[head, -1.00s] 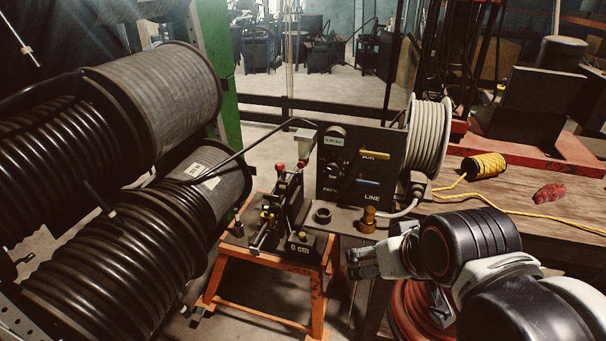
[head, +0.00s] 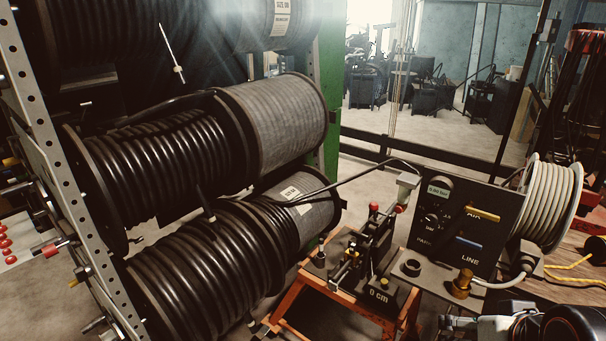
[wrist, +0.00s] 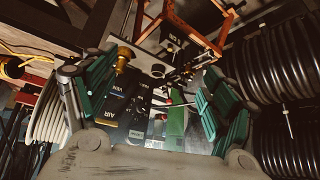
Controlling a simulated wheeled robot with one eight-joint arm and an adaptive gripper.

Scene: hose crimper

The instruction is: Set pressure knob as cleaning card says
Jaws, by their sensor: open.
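The black control panel (head: 465,228) stands right of centre in the head view. It bears a small display that seems to read 0.60 bar (head: 439,191), a dark round knob (head: 430,220) labelled "bar", a yellow lever and a blue lever. The panel also shows in the wrist view (wrist: 124,108), turned over. My gripper (wrist: 147,100) is open and empty in the wrist view, its green-padded fingers either side of the panel and apart from it. In the head view only part of my gripper shows at the bottom right edge. I cannot make out a cleaning card.
Large black hose reels (head: 165,160) fill the left. An orange stand (head: 340,305) carries the crimper with a "0 cm" block (head: 380,296). A brass fitting (head: 462,283) stands before the panel. A white hose reel (head: 548,205) hangs at its right, beside a wooden table.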

